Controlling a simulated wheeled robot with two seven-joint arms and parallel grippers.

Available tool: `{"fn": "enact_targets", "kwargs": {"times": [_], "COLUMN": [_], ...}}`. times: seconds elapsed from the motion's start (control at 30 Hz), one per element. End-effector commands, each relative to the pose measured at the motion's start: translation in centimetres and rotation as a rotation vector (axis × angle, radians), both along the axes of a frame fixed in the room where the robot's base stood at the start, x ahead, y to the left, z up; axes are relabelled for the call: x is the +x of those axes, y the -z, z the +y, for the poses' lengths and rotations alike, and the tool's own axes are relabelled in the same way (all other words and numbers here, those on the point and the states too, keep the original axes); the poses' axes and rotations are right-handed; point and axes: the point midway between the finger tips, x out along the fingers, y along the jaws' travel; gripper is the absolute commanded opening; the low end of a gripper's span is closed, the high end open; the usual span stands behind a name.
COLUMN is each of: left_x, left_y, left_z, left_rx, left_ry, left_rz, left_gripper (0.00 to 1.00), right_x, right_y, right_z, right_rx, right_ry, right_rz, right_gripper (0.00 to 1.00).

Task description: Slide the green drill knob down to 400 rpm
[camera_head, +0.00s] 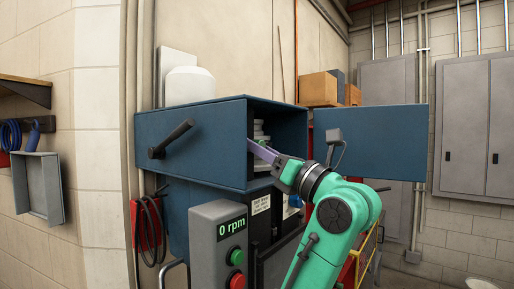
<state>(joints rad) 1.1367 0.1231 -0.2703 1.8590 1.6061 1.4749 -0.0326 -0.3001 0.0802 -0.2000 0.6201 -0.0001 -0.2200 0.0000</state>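A grey control box (208,251) stands at the bottom centre. Its display (231,227) reads 0 rpm in green. A round green knob (236,256) sits below the display, with a red round button (238,281) under it. My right arm comes in from the lower right. Its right gripper (260,150) has purple fingers at the opening of the blue drill housing (200,145), beside the grey stepped parts (259,130) inside. The fingers overlap in this view, so I cannot tell whether they are apart. My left gripper is not in view.
A blue door panel (385,140) stands open to the right of the housing. A black lever (171,138) sticks out of the housing's front face. A grey tray (38,186) hangs on the left wall. Grey cabinets (463,125) are at the far right.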

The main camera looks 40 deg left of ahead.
Motion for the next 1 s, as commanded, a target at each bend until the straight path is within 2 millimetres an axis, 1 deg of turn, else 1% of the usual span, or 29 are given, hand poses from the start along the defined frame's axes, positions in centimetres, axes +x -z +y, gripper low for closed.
{"fn": "enact_targets", "kwargs": {"times": [0.07, 0.13, 0.17, 0.3, 0.4, 0.67, 0.7, 0.73, 1.0], "left_x": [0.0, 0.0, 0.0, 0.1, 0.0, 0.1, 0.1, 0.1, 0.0], "left_y": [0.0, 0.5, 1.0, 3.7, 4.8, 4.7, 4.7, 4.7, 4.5], "left_z": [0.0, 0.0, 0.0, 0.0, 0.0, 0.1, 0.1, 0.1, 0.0], "left_rx": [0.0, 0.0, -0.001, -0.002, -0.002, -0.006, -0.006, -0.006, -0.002], "left_ry": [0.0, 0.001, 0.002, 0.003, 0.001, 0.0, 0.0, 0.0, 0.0], "left_rz": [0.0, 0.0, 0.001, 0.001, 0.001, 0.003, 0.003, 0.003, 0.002], "left_gripper": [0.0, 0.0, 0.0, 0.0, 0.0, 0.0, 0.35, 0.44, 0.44], "right_x": [0.0, 0.0, 0.0, 0.0, 0.0, 0.0, 0.0, 0.0, 0.0], "right_y": [0.0, 0.5, 0.9, 3.4, 4.5, 4.1, 4.1, 4.1, 4.1], "right_z": [0.0, -0.1, -0.1, -0.1, -0.1, -0.1, -0.1, -0.1, -0.1], "right_rx": [-0.001, -0.001, -0.001, -0.001, -0.001, -0.001, -0.001, -0.001, -0.001], "right_ry": [0.0, 0.0, 0.0, 0.0, 0.0, 0.0, 0.0, 0.0, 0.0], "right_rz": [0.0, 0.0, 0.0, 0.0, 0.0, 0.0, 0.0, 0.0, 0.0], "right_gripper": [0.0, 0.0, 0.0, 0.0, 0.0, 0.0, 0.0, 0.0, 0.0]}}
